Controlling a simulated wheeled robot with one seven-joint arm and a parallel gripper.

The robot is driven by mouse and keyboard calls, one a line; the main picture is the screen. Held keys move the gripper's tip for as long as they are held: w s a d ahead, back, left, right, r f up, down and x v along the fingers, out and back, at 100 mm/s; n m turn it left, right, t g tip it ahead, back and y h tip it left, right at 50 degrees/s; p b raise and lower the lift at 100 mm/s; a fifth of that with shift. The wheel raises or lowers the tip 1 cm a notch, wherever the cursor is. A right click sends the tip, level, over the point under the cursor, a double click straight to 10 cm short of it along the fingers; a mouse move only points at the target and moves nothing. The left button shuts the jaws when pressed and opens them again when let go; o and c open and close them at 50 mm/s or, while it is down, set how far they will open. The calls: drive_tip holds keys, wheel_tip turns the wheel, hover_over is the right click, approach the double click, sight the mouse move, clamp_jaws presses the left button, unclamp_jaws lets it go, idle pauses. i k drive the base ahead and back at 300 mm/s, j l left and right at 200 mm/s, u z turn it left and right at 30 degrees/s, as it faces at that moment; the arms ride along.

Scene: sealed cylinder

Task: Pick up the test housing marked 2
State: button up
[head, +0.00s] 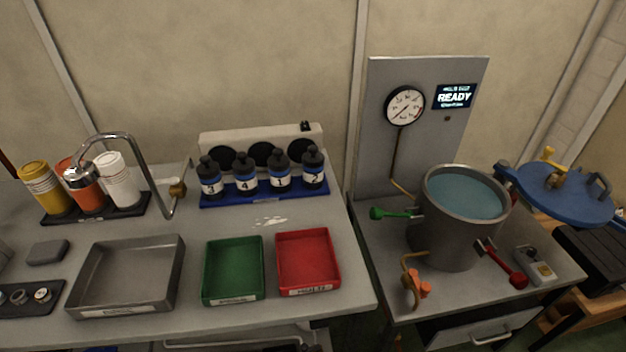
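The test housing marked 2 (314,168) is a dark bottle-shaped cylinder with a blue band and a white number. It stands upright at the right end of a blue rack (264,191) at the back of the left bench. To its left in the same rack stand similar housings marked 1 (281,171), 4 (246,175) and 3 (210,178). Nothing covers the housing marked 2 from the front. My gripper is not in view.
A green tray (233,298) and a red tray (308,288) lie in front of the rack, beside a grey tray (125,310). A curved tap (128,137) stands left. A water-filled pot (446,240) and gauge panel (480,75) are right.

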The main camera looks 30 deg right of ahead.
sight(313, 160)
drive_tip(key=i+j, duration=0.3)
drive_tip(key=i, duration=0.2)
drive_tip(key=i+j, duration=0.3)
drive_tip(key=i, duration=0.25)
drive_tip(key=z, duration=0.05)
